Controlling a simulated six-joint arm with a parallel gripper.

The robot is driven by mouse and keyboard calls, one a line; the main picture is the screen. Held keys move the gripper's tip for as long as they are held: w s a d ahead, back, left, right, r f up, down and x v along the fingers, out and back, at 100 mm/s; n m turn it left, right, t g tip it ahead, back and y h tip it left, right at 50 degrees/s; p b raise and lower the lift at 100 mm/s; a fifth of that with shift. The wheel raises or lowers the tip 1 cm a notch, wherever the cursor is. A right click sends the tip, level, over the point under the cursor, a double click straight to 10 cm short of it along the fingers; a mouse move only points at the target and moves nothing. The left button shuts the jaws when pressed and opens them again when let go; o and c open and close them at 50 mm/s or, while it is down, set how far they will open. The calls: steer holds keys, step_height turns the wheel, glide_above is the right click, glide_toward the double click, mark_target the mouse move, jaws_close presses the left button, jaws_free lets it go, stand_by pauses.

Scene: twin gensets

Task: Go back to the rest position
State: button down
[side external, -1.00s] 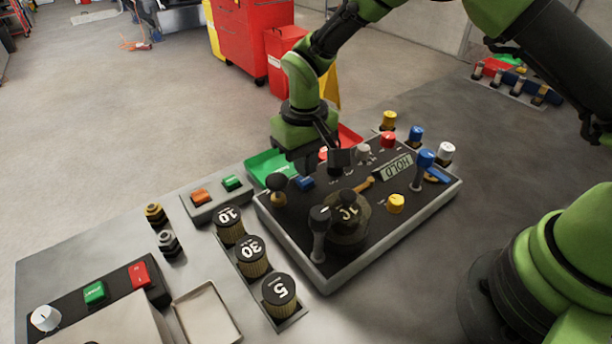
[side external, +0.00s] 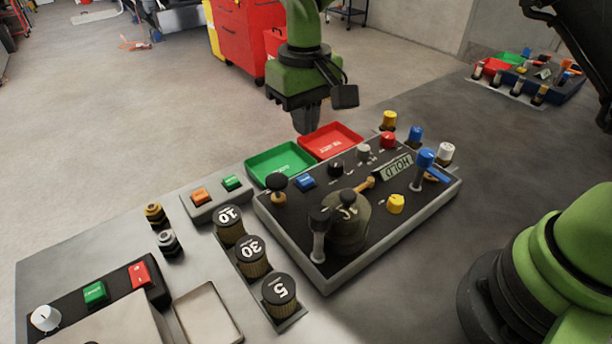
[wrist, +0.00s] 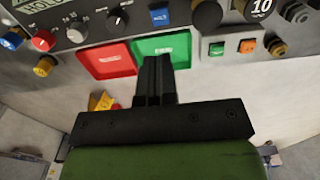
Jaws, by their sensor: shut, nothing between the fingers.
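My gripper (side external: 307,128) hangs in the air at the far edge of the bench, above and behind the red tray (side external: 330,141) and the green tray (side external: 279,163). Its fingers are together and empty. In the wrist view, my gripper (wrist: 157,60) points toward the green tray (wrist: 180,48), and the red tray (wrist: 106,60) lies left of it. The control panel (side external: 330,272) stands in front of the trays, apart from my gripper. Both trays look empty.
The panel carries several knobs, a HOLD display (side external: 397,166) and upright levers. Dials marked 10, 30 (side external: 251,254) and 5 stand left of it. A second similar panel (side external: 520,80) sits at the back right. A red cabinet (side external: 240,45) stands on the floor behind.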

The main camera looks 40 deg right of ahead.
steer(key=shift+r, duration=0.85)
steer(key=shift+r, duration=0.1)
